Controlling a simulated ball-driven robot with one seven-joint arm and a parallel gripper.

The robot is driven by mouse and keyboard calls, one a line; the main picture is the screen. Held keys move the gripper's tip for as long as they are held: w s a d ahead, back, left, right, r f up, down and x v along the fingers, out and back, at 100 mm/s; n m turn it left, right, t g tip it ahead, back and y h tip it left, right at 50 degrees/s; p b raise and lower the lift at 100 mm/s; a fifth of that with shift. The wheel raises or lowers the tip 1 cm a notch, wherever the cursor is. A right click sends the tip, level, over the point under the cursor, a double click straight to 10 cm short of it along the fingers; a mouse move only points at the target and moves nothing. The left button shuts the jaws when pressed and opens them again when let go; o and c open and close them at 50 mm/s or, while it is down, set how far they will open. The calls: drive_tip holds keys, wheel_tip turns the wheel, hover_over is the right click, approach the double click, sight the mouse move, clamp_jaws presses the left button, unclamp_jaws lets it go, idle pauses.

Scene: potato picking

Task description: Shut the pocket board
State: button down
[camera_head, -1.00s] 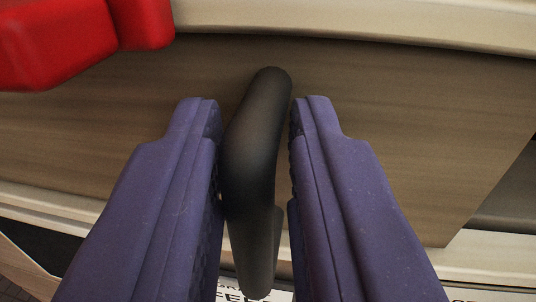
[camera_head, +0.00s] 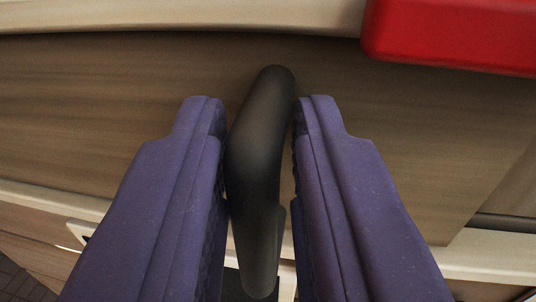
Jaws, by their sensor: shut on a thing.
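A dark, rounded handle (camera_head: 258,150) stands between the two purple fingers of my gripper (camera_head: 262,135) in the middle of the view. The fingers are shut on the handle, one on each side. Behind it is a brown wood-grained board (camera_head: 400,150), which spans most of the view and which I take to be the pocket board. Its right end shows a slanted edge at the lower right. The lower middle of the board is hidden by my fingers.
A red object (camera_head: 455,38) is at the upper right, over the pale rim (camera_head: 180,17) above the board. A pale strip (camera_head: 50,198) runs below the board. A dark gap shows at the right, and dark floor (camera_head: 25,285) at the lower left.

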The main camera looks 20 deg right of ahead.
drive_tip(key=shift+w+a+r, duration=0.1)
drive_tip(key=shift+a, duration=0.2)
drive_tip(key=c, duration=1.3)
unclamp_jaws()
drive_tip(key=shift+o, duration=0.4)
drive_tip(key=shift+w+a, duration=0.1)
drive_tip(key=shift+a, duration=0.05)
drive_tip(key=v, duration=0.7)
drive_tip(key=shift+s+p, duration=0.45)
